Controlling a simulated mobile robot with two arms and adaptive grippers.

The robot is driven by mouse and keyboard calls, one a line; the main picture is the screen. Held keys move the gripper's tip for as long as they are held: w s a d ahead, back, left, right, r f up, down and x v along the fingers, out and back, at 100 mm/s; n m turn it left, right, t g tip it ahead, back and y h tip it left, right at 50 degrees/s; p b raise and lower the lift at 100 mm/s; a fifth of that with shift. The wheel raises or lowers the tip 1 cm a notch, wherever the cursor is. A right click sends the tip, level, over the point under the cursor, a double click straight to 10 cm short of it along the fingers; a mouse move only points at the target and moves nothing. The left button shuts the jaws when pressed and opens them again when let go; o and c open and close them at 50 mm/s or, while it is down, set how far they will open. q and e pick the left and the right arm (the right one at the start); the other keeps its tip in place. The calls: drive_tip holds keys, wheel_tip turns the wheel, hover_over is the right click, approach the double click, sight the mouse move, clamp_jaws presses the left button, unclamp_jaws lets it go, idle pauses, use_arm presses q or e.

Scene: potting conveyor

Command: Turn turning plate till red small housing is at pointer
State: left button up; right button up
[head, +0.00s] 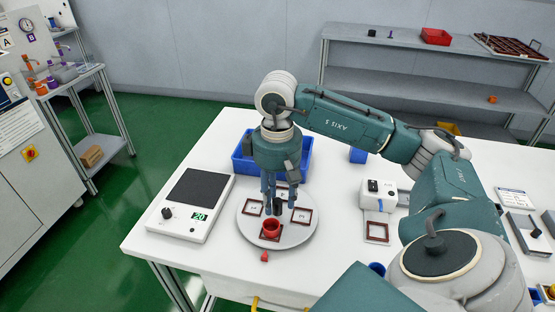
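The turning plate (246,225) is a pale round disc on the white table. A red small housing (271,227) stands on it at the near side, on a dark red square frame (271,239). A small red pointer (264,256) sits just off the plate's near edge, almost in line with the housing. My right gripper (273,209) points down over the plate, its fingertips just behind the red housing. A dark piece shows at the fingertips; I cannot tell whether it is held or a fingertip, nor whether the gripper touches the housing. My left gripper is out of view.
A white device (379,194) stands to the right. My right arm spans the table's right side.

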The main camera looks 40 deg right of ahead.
sight(277, 201)
wheel_tip(277, 201, up, 11)
drive_tip(key=shift+r, duration=0.2)
idle(0.3)
idle(0.6)
